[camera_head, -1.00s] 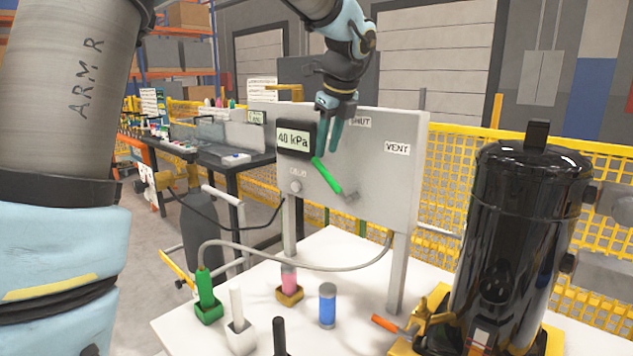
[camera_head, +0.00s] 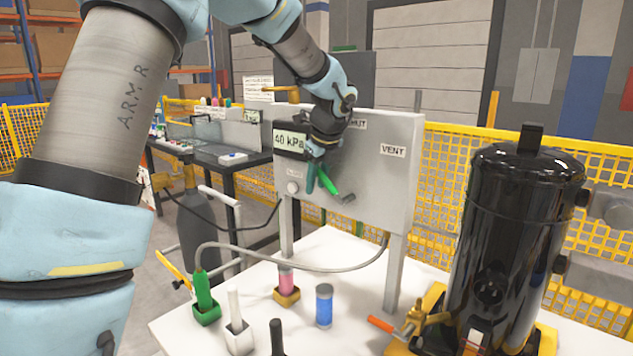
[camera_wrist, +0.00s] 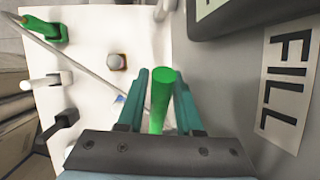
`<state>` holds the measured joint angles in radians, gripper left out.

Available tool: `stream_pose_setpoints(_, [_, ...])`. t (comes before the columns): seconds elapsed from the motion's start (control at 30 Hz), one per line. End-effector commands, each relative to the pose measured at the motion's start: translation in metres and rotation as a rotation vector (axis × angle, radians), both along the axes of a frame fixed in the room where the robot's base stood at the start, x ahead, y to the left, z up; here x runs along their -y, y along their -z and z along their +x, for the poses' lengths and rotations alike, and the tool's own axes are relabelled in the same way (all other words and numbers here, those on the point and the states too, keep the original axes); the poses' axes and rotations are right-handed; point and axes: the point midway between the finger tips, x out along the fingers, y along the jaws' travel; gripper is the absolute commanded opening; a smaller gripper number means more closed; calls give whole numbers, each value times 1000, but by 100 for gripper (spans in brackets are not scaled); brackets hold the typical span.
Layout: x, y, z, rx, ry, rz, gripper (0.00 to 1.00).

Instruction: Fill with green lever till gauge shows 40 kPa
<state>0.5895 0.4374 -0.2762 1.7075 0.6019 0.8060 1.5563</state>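The green lever (camera_head: 329,181) is on the grey panel (camera_head: 375,185), slanting up and left from its pivot. In the wrist view the lever (camera_wrist: 160,105) stands between the two teal fingers of my gripper (camera_wrist: 161,88). The fingers are apart, with a gap visible on the lever's left side; contact on the right cannot be told. In the head view my gripper (camera_head: 318,183) is at the lever's upper left end. The gauge (camera_head: 290,141) reads 40 kPa, its right edge partly covered by my wrist. The FILL label (camera_wrist: 284,85) is right of the gripper in the wrist view.
The VENT label (camera_head: 393,151) is at the panel's right. Below, a white table (camera_head: 345,270) carries a green plug (camera_head: 204,293) with a hose, a blue cylinder (camera_head: 324,306) and a pink one (camera_head: 286,280). A black tank (camera_head: 510,240) stands at the right.

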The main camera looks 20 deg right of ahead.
Motion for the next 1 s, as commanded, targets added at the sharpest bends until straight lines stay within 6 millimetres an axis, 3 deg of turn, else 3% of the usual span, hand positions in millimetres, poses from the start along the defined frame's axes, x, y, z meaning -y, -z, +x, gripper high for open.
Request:
stream_pose_setpoints(0.07, [0,0,0,0,0,0,32])
stream_pose_setpoints(0.37, [0,0,0,0,0,0,0])
stream_pose_setpoints(1.0, [0,-1,0,0,0,0,0])
